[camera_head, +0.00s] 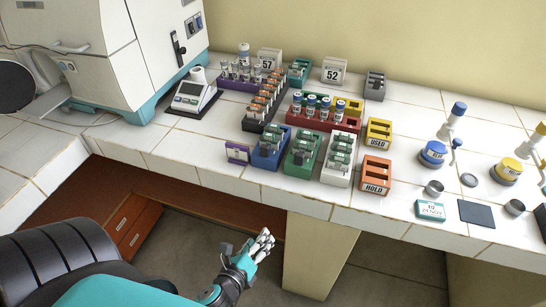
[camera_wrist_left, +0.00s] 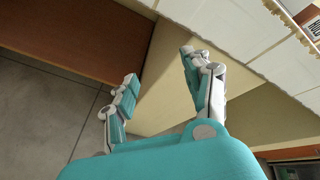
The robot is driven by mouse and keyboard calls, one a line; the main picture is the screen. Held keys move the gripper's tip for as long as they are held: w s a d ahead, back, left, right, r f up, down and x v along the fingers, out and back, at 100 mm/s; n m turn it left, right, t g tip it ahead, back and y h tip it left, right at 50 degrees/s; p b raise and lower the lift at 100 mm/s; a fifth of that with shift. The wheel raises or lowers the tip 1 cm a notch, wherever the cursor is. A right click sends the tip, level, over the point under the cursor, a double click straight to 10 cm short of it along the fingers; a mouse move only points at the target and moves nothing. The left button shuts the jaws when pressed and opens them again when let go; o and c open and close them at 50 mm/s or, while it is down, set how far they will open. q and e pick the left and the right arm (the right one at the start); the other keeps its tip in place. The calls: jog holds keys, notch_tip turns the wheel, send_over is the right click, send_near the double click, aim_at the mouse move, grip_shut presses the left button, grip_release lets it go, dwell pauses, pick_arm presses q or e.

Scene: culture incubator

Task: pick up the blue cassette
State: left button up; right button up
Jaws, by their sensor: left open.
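A blue cassette holder (camera_head: 268,151) stands on the white tiled bench, near its front edge, with small grey-green pieces in it. I cannot make out a separate blue cassette among them. My left gripper (camera_head: 262,243) is below and in front of the bench edge, well apart from the holder. It is open and empty; its two spread fingers also show in the left wrist view (camera_wrist_left: 160,72), with the floor and bench front beyond them. My right gripper is not in view.
A green holder (camera_head: 302,153) and a white holder (camera_head: 338,160) stand close to the right of the blue one. A small purple block (camera_head: 237,153) is at its left. Orange HOLD bin (camera_head: 376,175) stands farther right. The bench edge (camera_head: 262,195) lies between gripper and holders.

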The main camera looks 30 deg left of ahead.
pick_arm(q)
jog(key=a+r+m+t+y+b, duration=0.3)
jog(key=r+m, duration=0.5)
jog(key=r, duration=1)
jog(key=t+p, duration=0.1)
jog(key=p, duration=0.5)
send_near(263, 150)
jog(key=shift+h, duration=0.3)
jog(key=x, duration=0.4)
jog(key=shift+w+a+r, duration=0.15)
jog(key=shift+w+r, duration=0.15)
jog(key=shift+r, duration=0.1)
jog(key=p+x, duration=0.1)
jog(key=x, duration=0.4)
jog(key=shift+w+a+f, duration=0.1)
jog(key=shift+w+f, duration=0.05)
jog(key=shift+w, duration=0.05)
jog(key=shift+w+a+f, duration=0.1)
jog(key=shift+w, duration=0.35)
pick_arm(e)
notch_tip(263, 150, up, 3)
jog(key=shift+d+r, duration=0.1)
pick_arm(q)
jog(key=shift+s, duration=0.1)
